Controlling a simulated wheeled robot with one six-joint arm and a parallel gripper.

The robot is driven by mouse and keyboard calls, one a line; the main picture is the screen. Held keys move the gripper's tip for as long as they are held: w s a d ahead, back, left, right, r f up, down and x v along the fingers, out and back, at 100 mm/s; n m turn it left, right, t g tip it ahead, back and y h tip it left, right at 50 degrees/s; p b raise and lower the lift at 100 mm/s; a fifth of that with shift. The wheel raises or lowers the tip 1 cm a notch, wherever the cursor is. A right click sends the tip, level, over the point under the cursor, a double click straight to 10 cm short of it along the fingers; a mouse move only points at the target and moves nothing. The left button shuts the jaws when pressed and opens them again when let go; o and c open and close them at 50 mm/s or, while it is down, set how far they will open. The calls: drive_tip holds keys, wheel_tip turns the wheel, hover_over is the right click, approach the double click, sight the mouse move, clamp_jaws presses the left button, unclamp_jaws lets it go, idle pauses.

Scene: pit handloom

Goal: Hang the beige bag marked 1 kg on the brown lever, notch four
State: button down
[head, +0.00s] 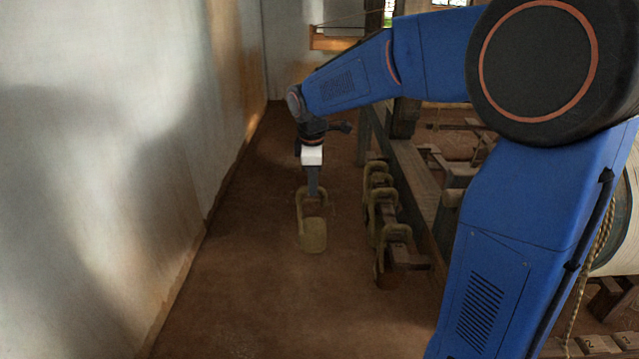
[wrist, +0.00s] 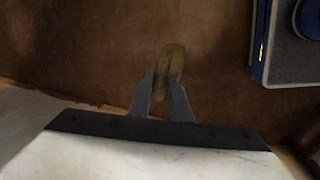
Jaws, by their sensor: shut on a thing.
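My gripper (head: 312,190) is shut on a beige bag (head: 313,236) with a tall loop handle. The bag hangs upright below the jaws, over the brown floor left of the loom. In the wrist view the bag (wrist: 172,60) shows between the two grey fingertips (wrist: 161,90). No mark can be read on it.
The loom's wooden beam (head: 415,185) runs along the right of the bag row. A pale wall (head: 130,170) stands on the left. Wooden pieces with number marks (head: 600,343) lie at the lower right. The floor (head: 265,300) between wall and rack is clear.

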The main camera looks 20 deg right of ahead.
drive_tip(key=w+a+r, duration=0.1)
drive_tip(key=w+a, duration=0.2)
drive_tip(key=a, duration=0.6)
idle(0.8)
idle(1.2)
drive_tip(key=w+d+f+m+g+h, duration=0.1)
drive_tip(key=w+d+f+m, duration=0.35)
drive_tip(key=f, duration=0.75)
drive_tip(key=w+d+f+m, duration=0.3)
drive_tip(key=d+f+m, duration=0.25)
drive_tip(key=f, duration=0.65)
drive_tip(key=w+d+f+m+g+h, duration=0.1)
drive_tip(key=w+d+f+m, duration=0.4)
drive_tip(key=f, duration=0.7)
drive_tip(key=s+d+f, duration=0.1)
drive_tip(key=s+f, duration=0.7)
drive_tip(key=f, duration=0.1)
drive_tip(key=shift+d+f+n, duration=0.25)
drive_tip(key=shift+n, duration=0.05)
